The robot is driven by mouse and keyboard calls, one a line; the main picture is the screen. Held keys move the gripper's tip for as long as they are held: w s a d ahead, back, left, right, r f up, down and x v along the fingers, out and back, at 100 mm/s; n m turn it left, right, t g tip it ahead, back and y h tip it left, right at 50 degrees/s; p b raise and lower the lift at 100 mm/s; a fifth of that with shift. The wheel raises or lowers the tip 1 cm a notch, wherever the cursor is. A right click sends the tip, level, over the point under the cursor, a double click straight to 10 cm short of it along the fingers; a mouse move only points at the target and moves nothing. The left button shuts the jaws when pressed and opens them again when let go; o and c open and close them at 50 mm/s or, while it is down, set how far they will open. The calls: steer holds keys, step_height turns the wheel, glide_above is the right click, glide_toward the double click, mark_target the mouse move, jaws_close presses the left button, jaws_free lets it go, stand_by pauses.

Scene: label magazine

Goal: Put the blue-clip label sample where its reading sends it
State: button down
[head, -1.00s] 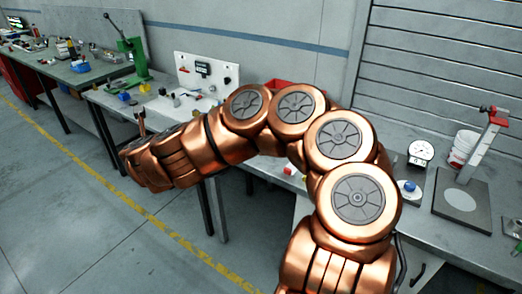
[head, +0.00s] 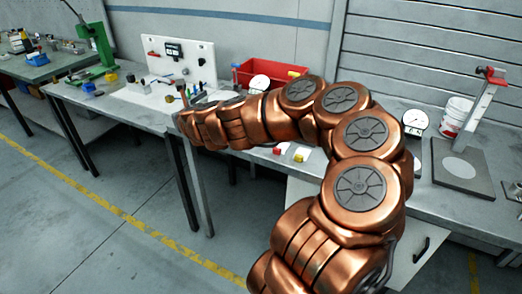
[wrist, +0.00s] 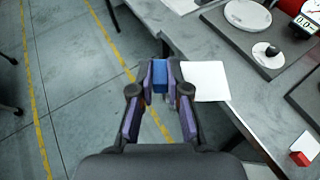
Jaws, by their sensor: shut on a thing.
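My gripper (wrist: 160,82) is shut on the blue clip (wrist: 160,77) of the label sample, in the wrist view. A blank white card (wrist: 206,82) shows just right of the jaws and overlaps the bench edge. I cannot tell for certain whether it hangs from the clip or lies beyond it. No reading on it is legible. In the head view my gripper (head: 182,96) is at the front of the bench, before the white panel (head: 195,63); the clip cannot be made out there.
The grey bench (head: 125,112) holds a red bin (head: 252,76), a dial gauge (head: 415,122), a white tub (head: 456,114) and a stand with a red clamp (head: 488,98). A green press (head: 101,45) stands left. A red block (wrist: 299,158) lies near the bench edge. Floor in front is clear.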

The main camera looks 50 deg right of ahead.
steer(key=s+d+f+b, duration=0.4)
steer(key=s+d, duration=0.1)
steer(key=d, duration=0.2)
steer(key=s+d+f+b, duration=0.4)
steer(key=d+b, duration=0.1)
steer(key=d, duration=0.3)
steer(key=s+d+f+n+y+b, duration=0.1)
steer(key=s+d+f+b, duration=0.25)
steer(key=s, duration=0.35)
steer(key=s+d+f+n+y+b, duration=0.1)
steer(key=s+d+f+b, duration=0.1)
steer(key=s+d+b, duration=0.35)
steer(key=w, duration=0.4)
steer(key=w+p, duration=0.1)
steer(key=w, duration=0.4)
steer(key=w+f, duration=0.1)
steer(key=w, duration=0.4)
steer(key=shift+d, duration=0.1)
step_height(320, 180, down, 4)
steer(key=shift+r+b, duration=0.1)
steer(key=shift+b, duration=0.2)
steer(key=shift+r, duration=0.1)
steer(key=c, duration=1.1)
jaws_free()
steer(key=shift+c, duration=0.2)
